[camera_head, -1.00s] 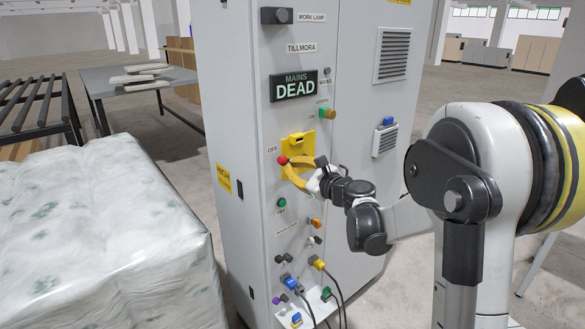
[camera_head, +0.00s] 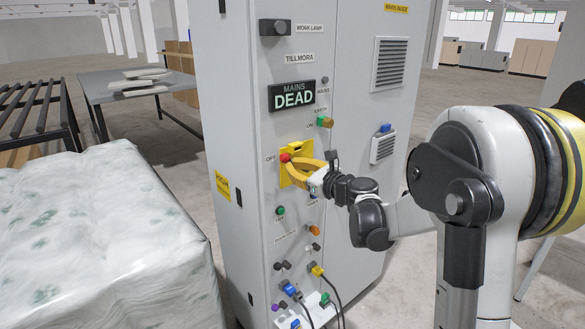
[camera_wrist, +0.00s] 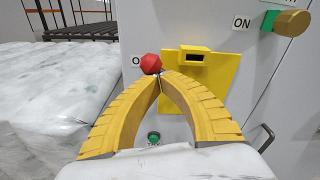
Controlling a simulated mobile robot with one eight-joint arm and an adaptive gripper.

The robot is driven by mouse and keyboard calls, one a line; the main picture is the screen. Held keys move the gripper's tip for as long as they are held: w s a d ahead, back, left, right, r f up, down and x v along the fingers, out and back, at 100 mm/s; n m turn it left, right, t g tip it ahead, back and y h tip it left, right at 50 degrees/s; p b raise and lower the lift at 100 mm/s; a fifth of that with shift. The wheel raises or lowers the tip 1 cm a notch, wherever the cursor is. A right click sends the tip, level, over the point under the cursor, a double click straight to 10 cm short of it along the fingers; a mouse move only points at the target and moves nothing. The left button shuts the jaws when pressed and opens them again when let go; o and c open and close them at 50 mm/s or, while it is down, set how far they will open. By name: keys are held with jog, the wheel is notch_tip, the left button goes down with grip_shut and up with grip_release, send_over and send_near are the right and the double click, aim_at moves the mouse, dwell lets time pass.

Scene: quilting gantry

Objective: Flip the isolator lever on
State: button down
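The isolator lever shows as a red knob (camera_head: 285,158) at the left side of a yellow plate (camera_head: 295,147) on the grey cabinet, close to the OFF label. The lever's shaft is hidden. In the wrist view the red knob (camera_wrist: 151,64) sits just above and left of my fingertips, against the yellow plate (camera_wrist: 205,80). My gripper (camera_wrist: 160,77) is shut, its two curved yellow fingers meeting at the tips. The tips appear to touch the underside of the knob, which is not visibly between them. The gripper (camera_head: 291,163) comes in from the right.
The mains display (camera_head: 292,95) reads DEAD. A green and tan knob (camera_head: 325,121) is above right of the plate. Buttons and plugged cables (camera_head: 318,271) are below. A wrapped pallet load (camera_head: 95,240) stands left of the cabinet, a table (camera_head: 105,85) behind it.

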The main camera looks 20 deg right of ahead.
jog(key=shift+w+d+r+m+y+p, duration=0.2)
jog(key=shift+d+r+m+p, duration=0.4)
jog(key=shift+m, duration=0.75)
jog(key=shift+w+d+r+m+y+p, duration=0.1)
jog(key=shift+w+d+r+m+p, duration=0.2)
jog(key=shift+d+r+m, duration=0.8)
jog(key=shift+w+d+r+m, duration=0.1)
jog(key=shift+w+d+m, duration=0.1)
jog(key=shift+m, duration=0.95)
notch_tip(320, 180, down, 5)
jog(key=s+b, duration=0.1)
jog(key=b, duration=0.2)
jog(key=r+p+v, duration=0.1)
jog(key=p+v, duration=0.1)
jog(key=v, duration=0.8)
jog(key=shift+s+a+r, duration=0.2)
jog(key=shift+s+a, duration=0.05)
jog(key=shift+s, duration=0.05)
jog(key=shift+a, duration=0.1)
